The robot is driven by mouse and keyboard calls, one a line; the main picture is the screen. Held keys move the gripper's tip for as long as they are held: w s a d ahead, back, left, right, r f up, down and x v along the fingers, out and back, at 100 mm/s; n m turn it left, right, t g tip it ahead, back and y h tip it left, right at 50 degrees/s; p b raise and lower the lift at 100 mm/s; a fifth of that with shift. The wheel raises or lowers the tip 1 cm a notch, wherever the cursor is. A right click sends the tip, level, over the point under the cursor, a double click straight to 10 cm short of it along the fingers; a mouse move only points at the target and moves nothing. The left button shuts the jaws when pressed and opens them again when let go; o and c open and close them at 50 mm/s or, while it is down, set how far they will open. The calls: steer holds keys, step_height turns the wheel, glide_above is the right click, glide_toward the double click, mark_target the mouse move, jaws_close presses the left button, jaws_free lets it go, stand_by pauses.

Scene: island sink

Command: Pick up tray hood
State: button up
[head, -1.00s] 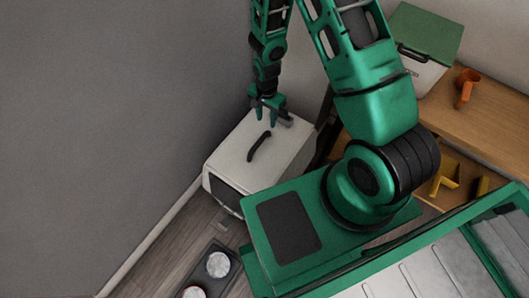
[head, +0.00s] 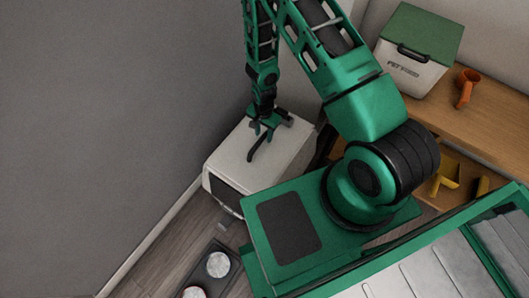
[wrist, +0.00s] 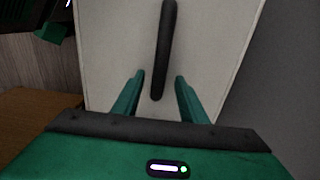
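The tray hood (head: 225,158) is a white box with a dark front opening, standing on the floor by the grey wall. A black bar handle (head: 258,148) runs along its top. My gripper (head: 261,127) is over the hood's top at the far end of the handle, pointing down. In the wrist view my gripper (wrist: 159,76) is open, with its two green fingers spread on either side of the handle (wrist: 167,45). The handle appears between the fingers, with no contact visible. The hood's white top (wrist: 115,50) fills much of that view. I cannot tell the exact height of the fingertips.
A wooden shelf unit (head: 490,125) stands at the right, bearing a white pet food bin (head: 405,72) with a green lid and an orange item (head: 466,88). Yellow items sit on its lower shelf. Two bowls in a dark stand (head: 218,265) are on the floor in front.

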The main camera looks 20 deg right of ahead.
steer(key=shift+f, duration=0.9)
jaws_close()
stand_by(0.8)
